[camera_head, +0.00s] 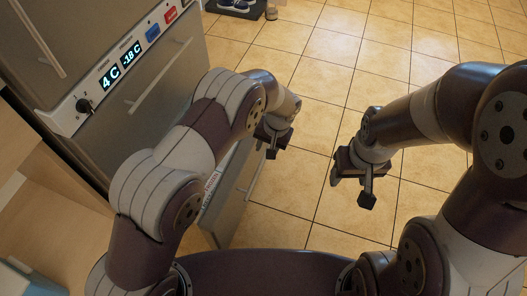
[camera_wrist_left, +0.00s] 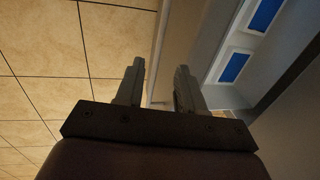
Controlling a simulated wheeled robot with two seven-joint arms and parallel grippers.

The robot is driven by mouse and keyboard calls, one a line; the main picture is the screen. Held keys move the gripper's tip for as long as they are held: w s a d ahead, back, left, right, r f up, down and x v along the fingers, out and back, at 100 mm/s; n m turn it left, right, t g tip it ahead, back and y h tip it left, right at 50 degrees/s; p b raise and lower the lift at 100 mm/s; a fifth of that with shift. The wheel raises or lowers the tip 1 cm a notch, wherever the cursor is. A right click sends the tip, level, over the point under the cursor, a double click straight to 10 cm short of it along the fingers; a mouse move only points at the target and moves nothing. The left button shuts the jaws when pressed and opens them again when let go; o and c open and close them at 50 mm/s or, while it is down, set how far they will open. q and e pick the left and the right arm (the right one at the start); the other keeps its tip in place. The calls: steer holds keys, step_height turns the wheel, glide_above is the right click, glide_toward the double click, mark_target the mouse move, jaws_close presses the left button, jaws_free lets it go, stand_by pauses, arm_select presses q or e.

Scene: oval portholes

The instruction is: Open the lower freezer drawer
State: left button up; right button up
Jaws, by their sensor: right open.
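The grey fridge-freezer stands at the left of the head view. Its lower freezer drawer (camera_head: 236,192) stands pulled out, with a pale inside and a label partly hidden behind my left arm. In the left wrist view the white drawer inside (camera_wrist_left: 222,88) with blue labels lies right of the fingers. My left gripper (camera_head: 268,145) is above the drawer's front end; its fingers (camera_wrist_left: 160,66) are apart with a pale edge beyond the gap. I see nothing clearly clamped. My right gripper (camera_head: 352,188) is open and empty over the floor, right of the drawer.
A control panel (camera_head: 122,62) with lit temperature readouts and a knob is on the fridge, beside a closed drawer with a bar handle (camera_head: 160,76). A wooden cabinet (camera_head: 45,205) is at lower left. Shoes on a dark mat (camera_head: 232,10) lie far off. Tiled floor is clear ahead.

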arm_select(q)
steer(key=shift+s+d+r+p, duration=0.1)
steer(key=shift+d+r+p, duration=0.1)
steer(key=shift+r, duration=0.75)
steer(key=shift+d+r+p, duration=0.15)
steer(key=shift+r+p, duration=0.05)
steer(key=shift+r, duration=0.7)
